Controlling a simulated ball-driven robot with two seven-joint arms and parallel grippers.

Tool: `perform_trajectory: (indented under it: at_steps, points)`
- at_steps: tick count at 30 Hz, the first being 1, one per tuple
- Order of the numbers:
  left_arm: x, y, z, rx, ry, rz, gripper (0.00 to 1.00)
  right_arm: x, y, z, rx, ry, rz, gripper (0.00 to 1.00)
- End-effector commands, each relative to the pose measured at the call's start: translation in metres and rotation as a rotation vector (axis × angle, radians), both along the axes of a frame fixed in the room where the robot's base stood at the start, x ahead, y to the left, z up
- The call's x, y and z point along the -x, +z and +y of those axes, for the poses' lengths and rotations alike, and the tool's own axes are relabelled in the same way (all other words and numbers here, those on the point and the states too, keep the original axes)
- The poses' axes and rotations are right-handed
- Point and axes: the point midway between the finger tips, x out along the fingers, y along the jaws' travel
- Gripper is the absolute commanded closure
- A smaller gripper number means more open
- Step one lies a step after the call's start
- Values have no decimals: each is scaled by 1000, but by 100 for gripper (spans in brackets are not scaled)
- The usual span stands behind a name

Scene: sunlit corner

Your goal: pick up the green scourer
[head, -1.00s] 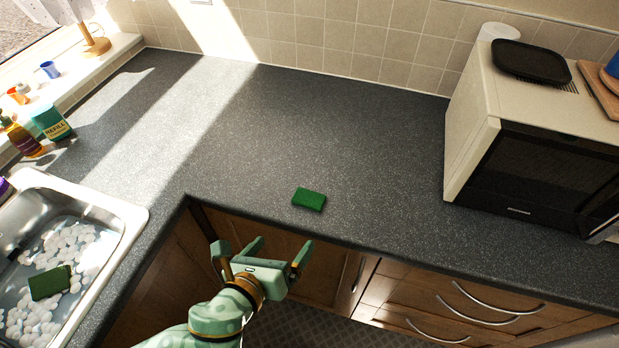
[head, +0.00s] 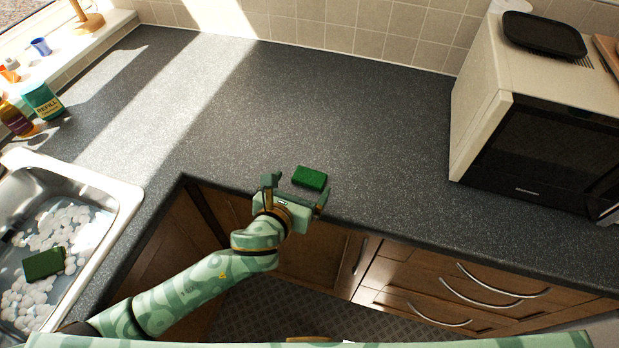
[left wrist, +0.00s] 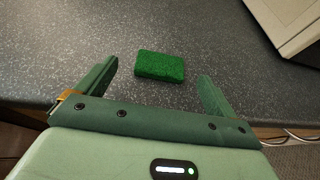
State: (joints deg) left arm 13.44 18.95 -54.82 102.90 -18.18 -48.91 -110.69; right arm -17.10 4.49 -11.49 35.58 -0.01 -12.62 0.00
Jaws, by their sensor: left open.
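A green scourer (head: 310,178) lies flat on the dark speckled counter near its front edge. It also shows in the left wrist view (left wrist: 160,66), ahead of and between my two fingers. My left gripper (head: 297,187) is open and empty at the counter's front edge, just short of the scourer and apart from it. In the left wrist view the left gripper's fingers (left wrist: 158,82) stand wide on either side. A second green scourer (head: 43,263) lies in the sink among white foam. My right gripper is not in view.
The metal sink (head: 128,205) is at the left. A microwave (head: 476,110) with a black tray (head: 543,35) on top stands at the right. A refill bottle (head: 41,102) is by the window sill. The counter (head: 350,110) behind the scourer is clear.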

Motion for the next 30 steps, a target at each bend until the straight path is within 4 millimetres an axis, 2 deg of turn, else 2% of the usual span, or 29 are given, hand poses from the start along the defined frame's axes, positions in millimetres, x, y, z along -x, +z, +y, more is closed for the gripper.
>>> perform_trajectory:
  at_steps: [3,7,15,17,20,21,30]
  points:
    - [-16,-15,-9,3,1,1,6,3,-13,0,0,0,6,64]
    - [-30,-20,-15,1,1,2,6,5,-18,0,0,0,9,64]
    - [-34,-20,-17,1,-1,1,6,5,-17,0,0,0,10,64]
    - [-34,-20,-17,1,-1,1,20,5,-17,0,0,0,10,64]
    - [-34,-20,-17,1,-1,1,48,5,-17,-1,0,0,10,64]
    - [-34,-20,-17,1,-1,1,54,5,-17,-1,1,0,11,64]
    - [-34,-19,-17,1,-1,1,54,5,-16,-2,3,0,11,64]
